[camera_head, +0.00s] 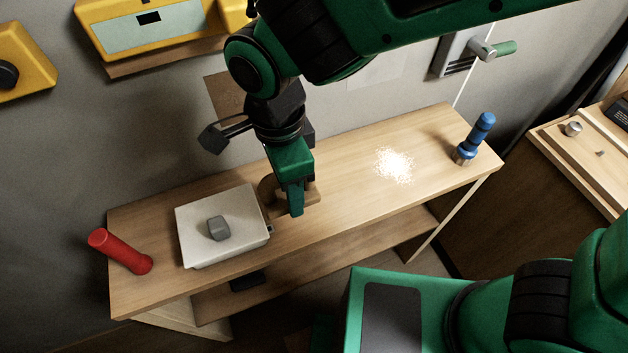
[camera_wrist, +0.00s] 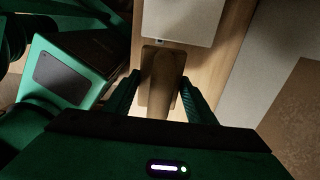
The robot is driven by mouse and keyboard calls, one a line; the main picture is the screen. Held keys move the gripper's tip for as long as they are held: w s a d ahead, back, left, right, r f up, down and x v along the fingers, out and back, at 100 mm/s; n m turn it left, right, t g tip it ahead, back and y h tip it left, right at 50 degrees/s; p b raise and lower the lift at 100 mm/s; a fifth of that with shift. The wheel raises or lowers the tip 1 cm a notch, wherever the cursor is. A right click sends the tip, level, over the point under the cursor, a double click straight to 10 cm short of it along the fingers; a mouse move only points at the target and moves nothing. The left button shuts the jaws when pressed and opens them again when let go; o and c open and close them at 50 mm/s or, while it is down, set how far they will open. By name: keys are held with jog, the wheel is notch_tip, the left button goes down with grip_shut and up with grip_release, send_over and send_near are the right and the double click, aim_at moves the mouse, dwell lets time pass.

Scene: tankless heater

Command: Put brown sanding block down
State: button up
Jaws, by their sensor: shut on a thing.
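The brown sanding block (camera_head: 311,197) is at the middle of the wooden bench (camera_head: 350,190), right of the white box. My gripper (camera_head: 295,208) points down and is shut on it, hiding part of it in the head view. In the wrist view the brown sanding block (camera_wrist: 161,62) sits between the two green fingers of my gripper (camera_wrist: 160,84). The block is at or just above the bench top; I cannot tell whether it touches.
A white box (camera_head: 222,253) with a grey knob stands close left of the block. A blue tool (camera_head: 476,138) stands at the right end. White powder (camera_head: 394,165) lies on the bench; bare wood surrounds it.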

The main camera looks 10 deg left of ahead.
jog(key=w+d+f, duration=0.1)
jog(key=w, duration=0.1)
jog(key=w+d+f, duration=0.2)
jog(key=w+f, duration=0.1)
jog(key=shift+w+d+f, duration=0.1)
jog(key=shift+w+d, duration=0.2)
jog(key=shift+d, duration=0.1)
jog(key=shift+f, duration=1.75)
jog(key=shift+f, duration=0.25)
jog(key=o, duration=1.1)
notch_tip(320, 180, up, 11)
jog(key=s, duration=0.1)
